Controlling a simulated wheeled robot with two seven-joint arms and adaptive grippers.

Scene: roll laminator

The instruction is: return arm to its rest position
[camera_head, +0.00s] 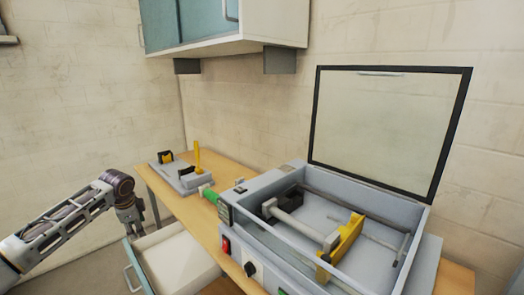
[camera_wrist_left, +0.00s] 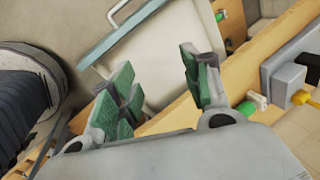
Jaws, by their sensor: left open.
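My left arm comes in from the left in the head view, and its gripper (camera_head: 130,216) points down in front of the table's left part, beside the open drawer. In the left wrist view the gripper (camera_wrist_left: 155,85) shows two green-padded fingers spread apart with nothing between them. The white drawer (camera_wrist_left: 165,45) lies beyond the fingers in that view. My right gripper is not in view.
The laminator (camera_head: 300,225) stands on the wooden table (camera_head: 205,225) with its clear lid (camera_head: 385,130) raised. A grey fixture (camera_head: 180,178) with a yellow lever sits at the table's far left. The drawer (camera_head: 180,265) stands open at the front. A cabinet (camera_head: 225,30) hangs above.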

